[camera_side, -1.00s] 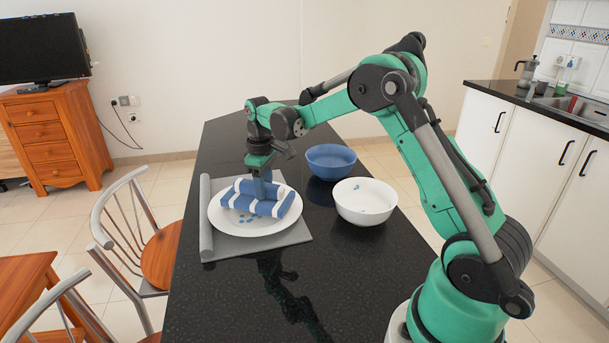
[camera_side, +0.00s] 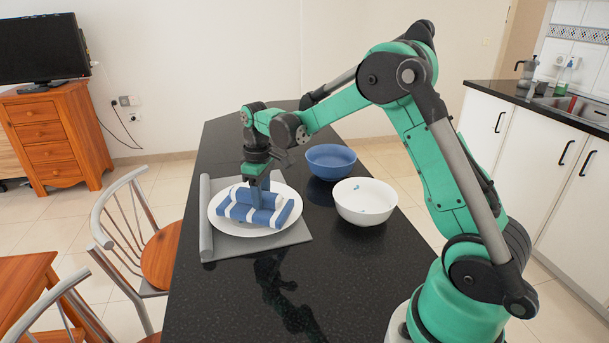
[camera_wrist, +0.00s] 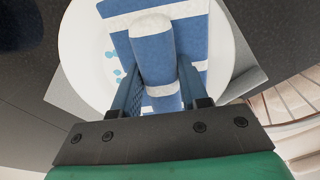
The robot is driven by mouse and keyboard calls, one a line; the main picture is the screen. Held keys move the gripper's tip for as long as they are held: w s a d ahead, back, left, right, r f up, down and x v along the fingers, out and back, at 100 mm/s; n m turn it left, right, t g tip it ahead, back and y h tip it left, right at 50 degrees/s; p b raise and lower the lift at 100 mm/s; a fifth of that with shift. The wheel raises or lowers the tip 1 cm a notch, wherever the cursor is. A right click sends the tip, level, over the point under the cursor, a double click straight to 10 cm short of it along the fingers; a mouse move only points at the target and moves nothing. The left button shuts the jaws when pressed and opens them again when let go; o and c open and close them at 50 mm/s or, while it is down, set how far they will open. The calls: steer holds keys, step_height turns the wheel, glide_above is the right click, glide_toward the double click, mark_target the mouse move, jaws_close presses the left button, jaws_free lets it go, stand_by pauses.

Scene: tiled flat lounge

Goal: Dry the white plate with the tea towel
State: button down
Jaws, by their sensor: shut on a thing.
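My gripper (camera_side: 257,192) is shut on the blue-and-white striped tea towel (camera_side: 272,217), pinching a raised fold between its fingers. The towel (camera_wrist: 152,52) lies bunched on the white plate (camera_side: 228,228), covering much of its middle. The plate also shows in the wrist view (camera_wrist: 84,60), with several light blue drops (camera_wrist: 117,72) on its surface left of the towel. In the side view the towel hides these drops. My gripper (camera_wrist: 160,98) is above the plate, fingers pointing down.
The plate rests on a grey mat (camera_side: 290,238) on the black table (camera_side: 230,300). A blue bowl (camera_side: 330,163) and a white bowl (camera_side: 365,212) with blue drops inside stand to the right. The front of the table is clear. Chairs (camera_side: 160,250) stand at the left.

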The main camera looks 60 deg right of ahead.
mark_target(246, 186)
steer(key=shift+w+d, duration=2.1)
steer(key=shift+a+f, duration=0.15)
steer(key=shift+a, duration=2)
steer(key=shift+s+d, duration=2.1)
steer(key=shift+a, duration=2.05)
steer(key=shift+w+d, duration=2.1)
steer(key=shift+w, duration=0.05)
steer(key=shift+r, duration=1.55)
